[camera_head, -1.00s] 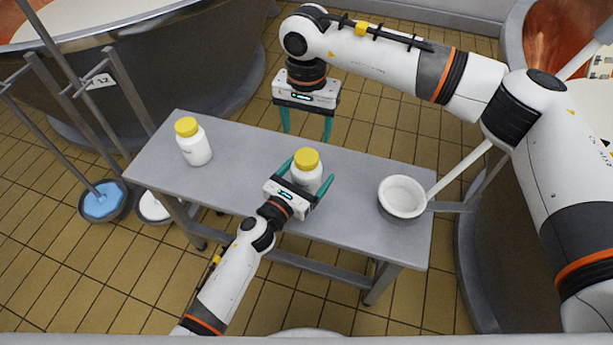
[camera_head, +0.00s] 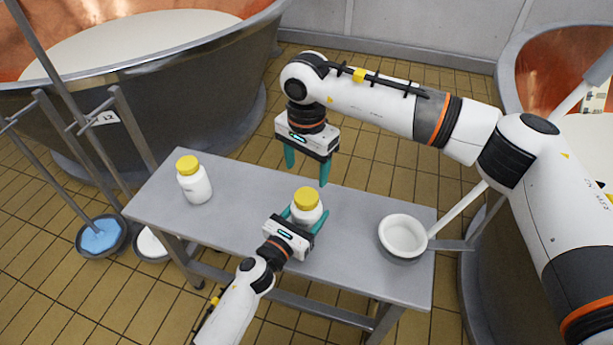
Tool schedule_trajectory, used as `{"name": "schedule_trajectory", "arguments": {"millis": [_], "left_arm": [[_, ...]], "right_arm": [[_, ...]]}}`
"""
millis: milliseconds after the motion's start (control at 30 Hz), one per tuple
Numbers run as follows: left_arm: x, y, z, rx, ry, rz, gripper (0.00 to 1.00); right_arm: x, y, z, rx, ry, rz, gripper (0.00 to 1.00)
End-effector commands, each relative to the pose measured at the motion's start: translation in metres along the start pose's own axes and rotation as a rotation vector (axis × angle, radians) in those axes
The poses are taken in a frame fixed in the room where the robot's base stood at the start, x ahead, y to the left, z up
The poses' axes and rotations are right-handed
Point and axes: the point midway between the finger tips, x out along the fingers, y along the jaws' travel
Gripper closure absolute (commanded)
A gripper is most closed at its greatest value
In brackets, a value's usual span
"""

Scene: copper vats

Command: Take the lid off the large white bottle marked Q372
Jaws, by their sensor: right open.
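Two white bottles with yellow lids stand upright on the grey table (camera_head: 240,207); their label text is too small to read, so I cannot tell which is Q372. One bottle (camera_head: 196,186) stands at the left end with its lid on. The other bottle (camera_head: 307,213) stands near the middle, its yellow lid (camera_head: 306,198) on. My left gripper (camera_head: 305,216) has its teal fingers on either side of this middle bottle, below the lid; I cannot tell whether they press on it. My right gripper (camera_head: 307,175) is open and empty, pointing down above the table's back edge, behind the middle bottle.
A white bowl-like container (camera_head: 402,236) stands at the table's right end. Large copper vats stand behind left (camera_head: 200,75) and at right. Poles and a blue-filled bucket (camera_head: 101,236) are left of the table. The tabletop between the bottles is clear.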

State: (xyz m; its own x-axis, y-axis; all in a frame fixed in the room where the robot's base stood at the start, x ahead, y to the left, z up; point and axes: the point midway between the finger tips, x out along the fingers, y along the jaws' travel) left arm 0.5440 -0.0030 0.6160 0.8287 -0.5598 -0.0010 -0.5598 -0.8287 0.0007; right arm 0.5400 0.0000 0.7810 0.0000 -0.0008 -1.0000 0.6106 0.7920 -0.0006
Motion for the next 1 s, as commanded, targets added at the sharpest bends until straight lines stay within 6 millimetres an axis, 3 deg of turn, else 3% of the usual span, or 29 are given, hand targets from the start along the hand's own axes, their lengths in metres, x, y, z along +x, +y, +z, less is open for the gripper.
{"name": "schedule_trajectory", "arguments": {"millis": [1000], "left_arm": [[-0.0003, 0.0001, 0.0008, 0.000, -0.001, 0.000, 1.00]], "right_arm": [[-0.0001, 0.0002, -0.0004, 2.442, 0.002, 0.000, 0.32]]}}
